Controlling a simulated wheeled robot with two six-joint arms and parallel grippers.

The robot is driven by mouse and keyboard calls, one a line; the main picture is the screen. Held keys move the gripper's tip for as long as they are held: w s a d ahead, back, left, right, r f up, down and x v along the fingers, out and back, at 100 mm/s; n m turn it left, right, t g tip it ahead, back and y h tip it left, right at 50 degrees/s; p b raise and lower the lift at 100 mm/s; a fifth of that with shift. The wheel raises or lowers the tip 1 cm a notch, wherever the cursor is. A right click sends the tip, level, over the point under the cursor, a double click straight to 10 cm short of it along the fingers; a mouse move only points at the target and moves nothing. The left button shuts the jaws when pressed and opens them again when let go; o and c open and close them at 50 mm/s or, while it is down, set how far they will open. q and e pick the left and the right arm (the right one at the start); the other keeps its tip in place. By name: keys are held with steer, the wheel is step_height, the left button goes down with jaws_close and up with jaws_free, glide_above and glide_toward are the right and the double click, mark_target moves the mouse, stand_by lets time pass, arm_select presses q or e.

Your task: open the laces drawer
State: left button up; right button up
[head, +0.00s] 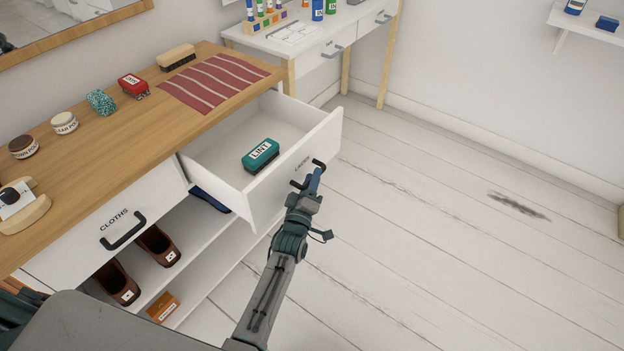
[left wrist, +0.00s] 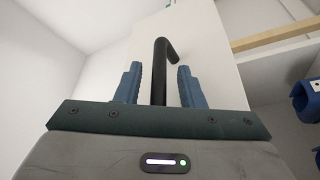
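The laces drawer (head: 290,178) is the white drawer below the right end of the wooden top; it stands pulled well out, and its inside is in view. Its front carries small lettering and a dark bar handle (head: 319,163). My left gripper (head: 314,182) is at that handle. In the left wrist view the black handle (left wrist: 160,70) stands between the two blue fingers of my left gripper (left wrist: 158,85), with a gap on each side, so the gripper is open around it. My right gripper is not in view.
A teal box marked LINT (head: 261,154) lies in the drawer. The shut CLOTHS drawer (head: 150,205) is to the left, above shelves with brown shoes (head: 158,245). A striped red cloth (head: 212,80) lies on the top.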

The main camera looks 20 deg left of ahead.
arm_select(q)
steer(key=v, duration=1)
steer(key=shift+s, duration=0.3)
